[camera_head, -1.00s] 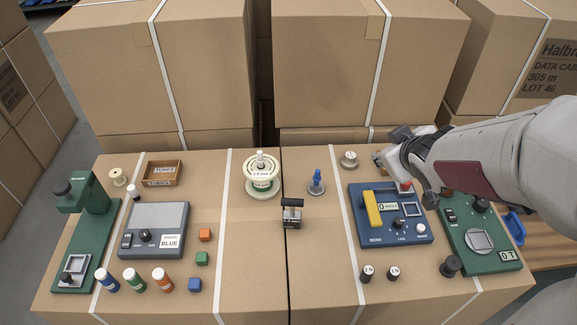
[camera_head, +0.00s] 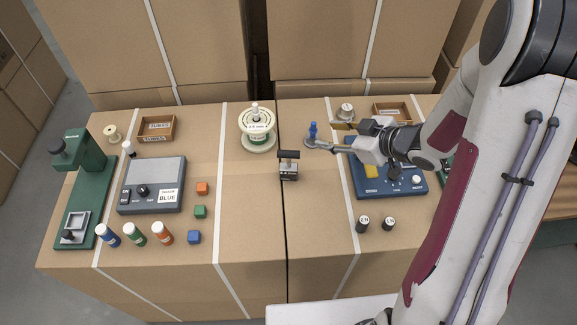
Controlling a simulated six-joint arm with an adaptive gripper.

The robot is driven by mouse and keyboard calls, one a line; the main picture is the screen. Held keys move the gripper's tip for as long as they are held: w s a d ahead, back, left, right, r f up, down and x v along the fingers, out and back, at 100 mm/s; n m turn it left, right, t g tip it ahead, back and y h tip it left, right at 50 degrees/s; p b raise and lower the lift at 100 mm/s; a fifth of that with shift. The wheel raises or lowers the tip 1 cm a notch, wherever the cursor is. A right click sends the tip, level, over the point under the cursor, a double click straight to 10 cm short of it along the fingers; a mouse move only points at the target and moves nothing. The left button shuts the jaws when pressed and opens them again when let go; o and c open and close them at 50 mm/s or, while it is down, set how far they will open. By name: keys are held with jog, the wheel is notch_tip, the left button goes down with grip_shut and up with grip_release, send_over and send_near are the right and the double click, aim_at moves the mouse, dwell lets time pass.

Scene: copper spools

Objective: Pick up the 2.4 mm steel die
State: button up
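A labelled spool (camera_head: 257,130) stands behind and left of the block. A blue device (camera_head: 375,187) lies partly under my gripper. Two small black cylinders (camera_head: 362,223) stand in front of it. Cardboard before the block is clear.

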aim_at(289, 157)
jog(key=s+a+f+n+g+y, duration=0.1)
jog(key=s+a+f+y, duration=0.2)
jog(key=s+a+y, duration=0.1)
jog(key=shift+s+a+g, duration=0.3)
jog(key=shift+s+a, duration=0.1)
jog(key=shift+s, duration=0.1)
jog(key=shift+x, duration=1.35)
jog(key=shift+a, duration=0.1)
jog(key=shift+x, duration=2.5)
grip_shut()
